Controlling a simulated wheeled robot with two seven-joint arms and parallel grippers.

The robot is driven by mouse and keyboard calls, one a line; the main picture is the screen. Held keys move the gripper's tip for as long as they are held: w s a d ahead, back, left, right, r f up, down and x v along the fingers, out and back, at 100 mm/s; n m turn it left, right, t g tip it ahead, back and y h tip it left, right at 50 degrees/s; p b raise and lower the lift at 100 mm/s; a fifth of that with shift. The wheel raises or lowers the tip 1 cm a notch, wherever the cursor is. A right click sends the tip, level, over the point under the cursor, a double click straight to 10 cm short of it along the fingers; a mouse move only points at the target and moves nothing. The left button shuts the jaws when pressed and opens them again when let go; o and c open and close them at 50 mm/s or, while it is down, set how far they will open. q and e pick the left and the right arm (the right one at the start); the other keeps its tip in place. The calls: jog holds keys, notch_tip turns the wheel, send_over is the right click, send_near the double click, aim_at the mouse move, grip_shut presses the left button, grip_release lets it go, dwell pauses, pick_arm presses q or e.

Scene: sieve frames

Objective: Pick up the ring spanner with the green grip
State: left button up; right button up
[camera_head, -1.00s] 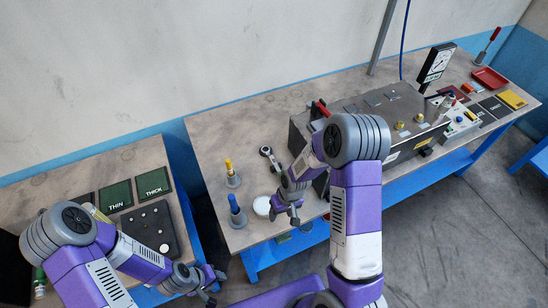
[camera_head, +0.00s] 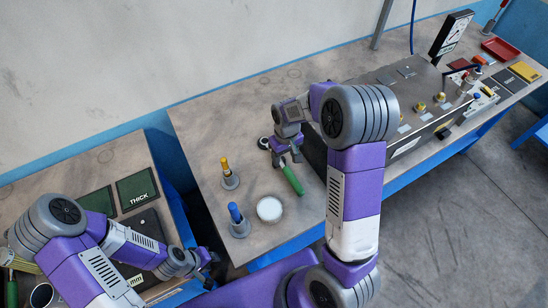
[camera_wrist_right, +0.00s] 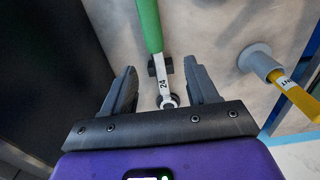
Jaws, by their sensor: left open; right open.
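The ring spanner has a green grip (camera_head: 292,178), and its metal ring end (camera_head: 263,143) shows left of my right gripper in the head view. My right gripper (camera_head: 287,157) is open over the spanner and hides its middle. In the right wrist view the green grip (camera_wrist_right: 149,25) points up the picture, and the metal shank (camera_wrist_right: 163,84), marked 24, lies between the two open fingers (camera_wrist_right: 160,76). I cannot tell how far the fingers are above it. My left gripper (camera_head: 212,266) is open and empty at the lower left, away from the spanner.
A yellow-handled tool (camera_head: 226,165) and a blue-handled tool (camera_head: 235,212) stand in grey holders left of the spanner. A white round dish (camera_head: 270,208) is in front. A large grey box (camera_head: 398,78) stands to the right. The bench (camera_head: 205,125) is clear at its back left.

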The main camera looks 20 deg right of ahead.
aim_at(287, 169)
jog(key=shift+w+f, duration=0.2)
jog(key=shift+f, duration=0.75)
jog(key=f, duration=0.2)
jog(key=s+f, duration=0.1)
jog(key=f, duration=0.3)
jog(key=shift+s+d+b, duration=0.15)
jog(key=shift+d+b, duration=0.25)
jog(key=shift+f, duration=0.3)
jog(key=shift+c, duration=0.3)
grip_shut()
